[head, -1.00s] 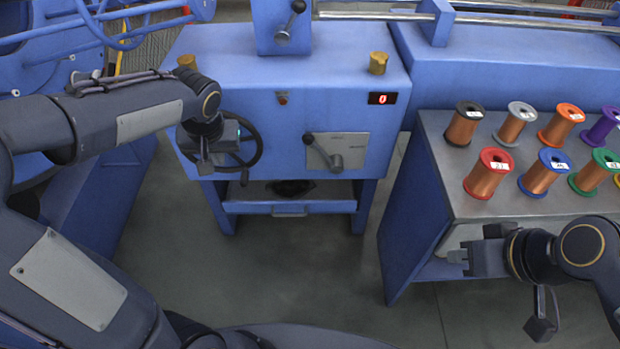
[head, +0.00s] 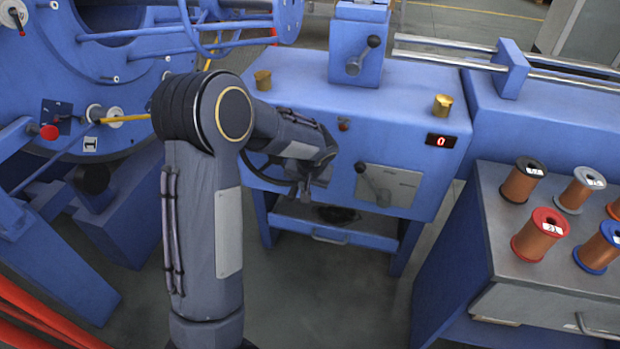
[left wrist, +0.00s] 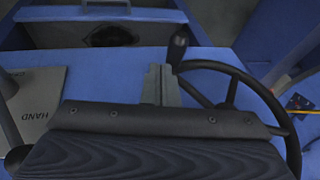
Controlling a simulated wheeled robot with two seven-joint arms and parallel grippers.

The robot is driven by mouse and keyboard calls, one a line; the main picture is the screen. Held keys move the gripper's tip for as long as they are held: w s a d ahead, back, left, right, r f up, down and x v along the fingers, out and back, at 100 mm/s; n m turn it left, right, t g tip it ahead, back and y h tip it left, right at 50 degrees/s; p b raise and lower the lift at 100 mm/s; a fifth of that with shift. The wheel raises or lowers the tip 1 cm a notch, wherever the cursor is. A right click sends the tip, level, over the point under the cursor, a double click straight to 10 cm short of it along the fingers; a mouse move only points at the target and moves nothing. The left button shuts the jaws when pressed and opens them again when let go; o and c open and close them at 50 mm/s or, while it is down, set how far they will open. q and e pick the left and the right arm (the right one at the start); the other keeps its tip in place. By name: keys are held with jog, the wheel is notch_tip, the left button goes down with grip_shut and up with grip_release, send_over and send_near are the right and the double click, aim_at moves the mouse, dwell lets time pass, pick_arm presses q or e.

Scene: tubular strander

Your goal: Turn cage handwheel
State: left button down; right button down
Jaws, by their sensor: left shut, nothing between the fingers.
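The black cage handwheel (left wrist: 238,72) shows in the left wrist view, with its rim curving to the right and its crank knob (left wrist: 178,48) at the top. In the head view my left arm hides most of the wheel. My left gripper (left wrist: 160,85) has its fingers shut and empty, just left of the knob, over the near side of the wheel. I cannot tell whether they touch it. In the head view this gripper (head: 308,188) is dark and partly hidden in front of the blue cabinet (head: 395,95). My right gripper is out of view.
A lever on a grey plate (head: 402,187) is right of the wheel; the plate reads HAND in the left wrist view (left wrist: 38,100). A red display (head: 441,141) shows 0. Copper spools (head: 541,236) stand on a bench at right. The large cage (head: 120,75) is at left.

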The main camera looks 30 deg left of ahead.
aim_at(291, 193)
pick_arm(q)
jog(key=shift+s+a+f, duration=0.2)
jog(key=shift+a+f, duration=0.65)
jog(key=shift+f, duration=0.1)
jog(key=shift+f+y+b, duration=0.3)
jog(key=shift+b, duration=0.45)
jog(key=y+b, duration=0.1)
jog(key=b, duration=0.1)
jog(key=a+f+y+b, duration=0.1)
jog(key=b, duration=0.1)
jog(key=a+f+y+b, duration=0.1)
jog(key=b, duration=0.1)
jog(key=shift+s+f+m+g+y+b, duration=0.2)
jog(key=shift+s+m+g+y+b, duration=0.1)
jog(key=shift+m+g+b, duration=0.1)
jog(key=shift+s+a+f+y+b, duration=0.15)
jog(key=shift+a+f+y+b, duration=0.1)
jog(key=shift+a+y+b, duration=0.7)
jog(key=shift+d, duration=0.2)
jog(key=shift+r, duration=0.15)
